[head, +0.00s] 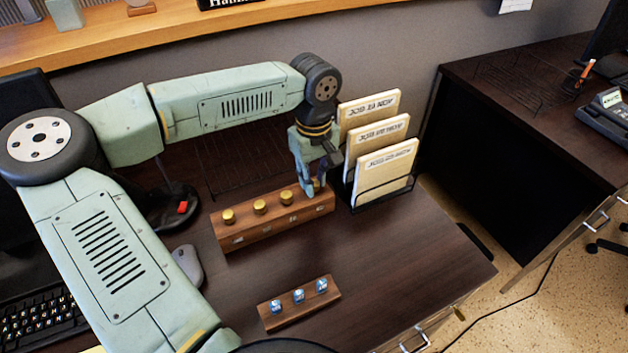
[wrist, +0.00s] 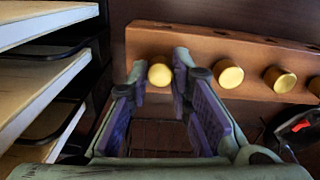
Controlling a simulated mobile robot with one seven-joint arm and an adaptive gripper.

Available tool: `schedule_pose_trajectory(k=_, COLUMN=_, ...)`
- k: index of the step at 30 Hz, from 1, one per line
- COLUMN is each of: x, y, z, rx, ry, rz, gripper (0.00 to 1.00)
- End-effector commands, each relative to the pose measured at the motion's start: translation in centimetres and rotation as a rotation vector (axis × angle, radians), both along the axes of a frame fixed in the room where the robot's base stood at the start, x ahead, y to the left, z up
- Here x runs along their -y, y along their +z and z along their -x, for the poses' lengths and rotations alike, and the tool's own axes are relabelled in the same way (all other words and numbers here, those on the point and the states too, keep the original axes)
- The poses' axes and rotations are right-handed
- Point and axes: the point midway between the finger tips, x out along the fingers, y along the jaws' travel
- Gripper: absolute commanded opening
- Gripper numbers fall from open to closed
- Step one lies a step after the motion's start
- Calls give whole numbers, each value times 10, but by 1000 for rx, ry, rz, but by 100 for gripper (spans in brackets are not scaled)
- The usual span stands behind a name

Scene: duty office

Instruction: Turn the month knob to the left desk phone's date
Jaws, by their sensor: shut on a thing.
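A long wooden block (head: 275,225) with a row of brass knobs stands on the dark desk. Three knobs show clearly in the head view: left (head: 228,216), middle (head: 260,207) and right (head: 286,198). My gripper (head: 314,187) is at the block's right end in the head view. In the wrist view my gripper (wrist: 159,78) has its fingers on either side of the end knob (wrist: 160,75) and is shut on it. The labels on the block are too small to read. A phone (head: 608,115) with a small display sits on the right desk. No date is readable.
A wire holder (head: 385,196) with labelled folders stands close right of my gripper. A small wooden block (head: 300,306) with blue-and-white pieces lies nearer the front. A black base (head: 160,212) with a red part is left of the knob block. Desk front right is clear.

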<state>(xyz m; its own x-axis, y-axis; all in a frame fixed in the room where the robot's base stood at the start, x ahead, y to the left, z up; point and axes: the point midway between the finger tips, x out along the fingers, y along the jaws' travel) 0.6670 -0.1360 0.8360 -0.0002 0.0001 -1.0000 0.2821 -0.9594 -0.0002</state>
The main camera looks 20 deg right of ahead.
Motion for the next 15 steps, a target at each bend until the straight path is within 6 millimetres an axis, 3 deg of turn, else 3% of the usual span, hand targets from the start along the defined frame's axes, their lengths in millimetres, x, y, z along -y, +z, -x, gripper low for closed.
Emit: schedule_pose_trajectory(k=15, x=-1, y=-5, z=-1, rx=3, ry=447, rz=-1, gripper=0)
